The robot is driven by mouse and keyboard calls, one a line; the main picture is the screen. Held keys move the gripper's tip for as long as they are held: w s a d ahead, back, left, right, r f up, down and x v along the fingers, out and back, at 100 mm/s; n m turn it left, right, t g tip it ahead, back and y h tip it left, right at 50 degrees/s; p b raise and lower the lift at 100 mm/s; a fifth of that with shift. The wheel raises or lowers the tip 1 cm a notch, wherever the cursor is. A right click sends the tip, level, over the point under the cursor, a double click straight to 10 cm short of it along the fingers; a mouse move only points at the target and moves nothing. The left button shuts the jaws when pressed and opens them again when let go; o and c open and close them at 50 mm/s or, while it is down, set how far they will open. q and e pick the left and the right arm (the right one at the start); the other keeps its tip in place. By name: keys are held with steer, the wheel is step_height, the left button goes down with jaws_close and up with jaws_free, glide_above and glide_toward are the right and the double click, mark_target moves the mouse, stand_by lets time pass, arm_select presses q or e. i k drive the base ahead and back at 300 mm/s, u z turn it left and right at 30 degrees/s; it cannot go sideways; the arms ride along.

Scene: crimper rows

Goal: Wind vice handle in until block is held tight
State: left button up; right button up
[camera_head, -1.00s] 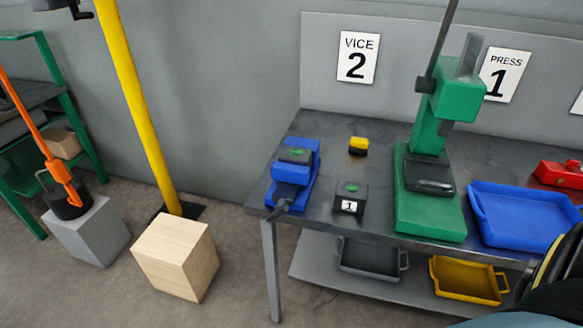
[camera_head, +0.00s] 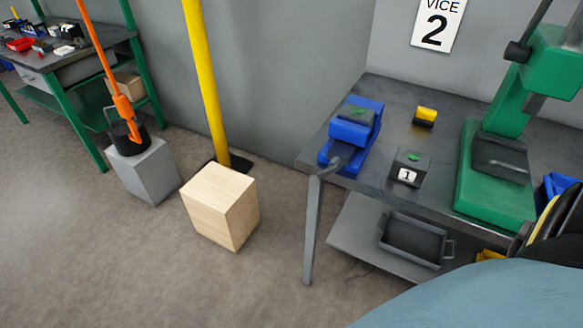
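The blue vice (camera_head: 352,134) sits at the left end of the grey workbench (camera_head: 390,95), below the sign marked VICE 2. A dark block (camera_head: 356,115) with a green mark on top sits in the vice between its jaws. I cannot tell how tightly it is held. Neither of my grippers is in view. A part of my own body fills the lower right corner.
A second dark block (camera_head: 409,167) labelled 1 and a small yellow-black block (camera_head: 425,116) lie right of the vice. The green press (camera_head: 500,170) stands further right. A wooden cube (camera_head: 220,205) and grey block (camera_head: 146,170) stand on the floor left. Floor in front is clear.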

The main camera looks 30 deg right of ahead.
mark_target(335, 165)
steer(key=u, duration=0.45)
steer(key=i, duration=2.75)
steer(key=z, duration=4.35)
steer(key=i, duration=1)
